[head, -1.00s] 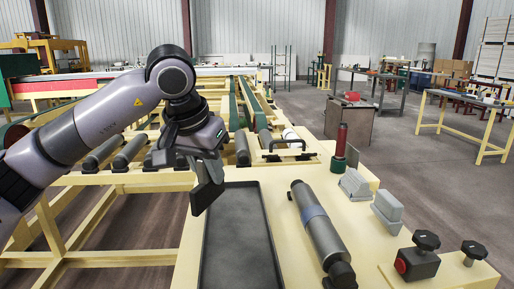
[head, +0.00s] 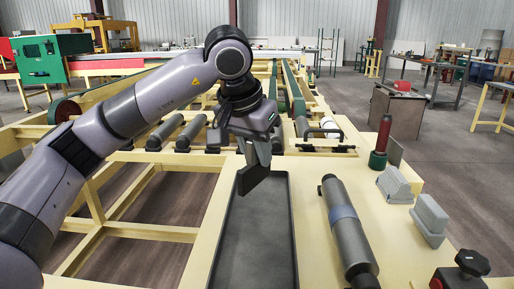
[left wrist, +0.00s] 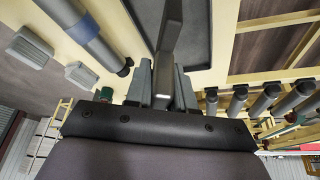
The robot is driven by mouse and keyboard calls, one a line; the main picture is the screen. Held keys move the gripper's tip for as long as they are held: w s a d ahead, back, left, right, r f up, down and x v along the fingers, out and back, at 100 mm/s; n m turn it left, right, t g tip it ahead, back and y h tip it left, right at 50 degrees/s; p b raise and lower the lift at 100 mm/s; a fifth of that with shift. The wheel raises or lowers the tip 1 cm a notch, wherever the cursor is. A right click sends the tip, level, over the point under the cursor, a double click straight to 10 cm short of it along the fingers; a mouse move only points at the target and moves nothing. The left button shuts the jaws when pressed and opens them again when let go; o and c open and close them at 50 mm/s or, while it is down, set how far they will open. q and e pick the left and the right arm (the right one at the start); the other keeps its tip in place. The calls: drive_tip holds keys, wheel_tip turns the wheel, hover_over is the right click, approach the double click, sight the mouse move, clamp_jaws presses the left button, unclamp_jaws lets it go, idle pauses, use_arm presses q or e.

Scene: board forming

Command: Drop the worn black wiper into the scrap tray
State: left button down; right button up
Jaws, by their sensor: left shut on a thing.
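The worn black wiper (head: 254,180) is a dark flat piece held in my left gripper (head: 254,158). The gripper is shut on it, and the wiper hangs tilted below the fingers. In the left wrist view, the wiper (left wrist: 169,32) sticks out from between the fingers (left wrist: 163,82). The scrap tray (head: 255,235) is a shallow dark grey tray with a low rim on the pale yellow bench. The wiper overlaps the tray's far left part in the head view and appears above it; the height gap is unclear. The tray also shows in the left wrist view (left wrist: 197,45). My right gripper is out of view.
A grey cylinder with a blue band (head: 343,213) lies right of the tray. Two grey blocks (head: 395,186) (head: 430,217), a red-and-green upright piece (head: 381,142) and a black knob (head: 472,262) stand farther right. Rollers (head: 190,133) on a yellow frame lie beyond.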

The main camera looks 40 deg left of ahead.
use_arm(q)
wheel_tip(320, 180, down, 10)
drive_tip(key=b, duration=0.6)
drive_tip(key=shift+r, duration=0.2)
drive_tip(key=shift+f+b, duration=0.75)
drive_tip(key=shift+f, duration=0.15)
drive_tip(key=c, duration=0.9)
unclamp_jaws()
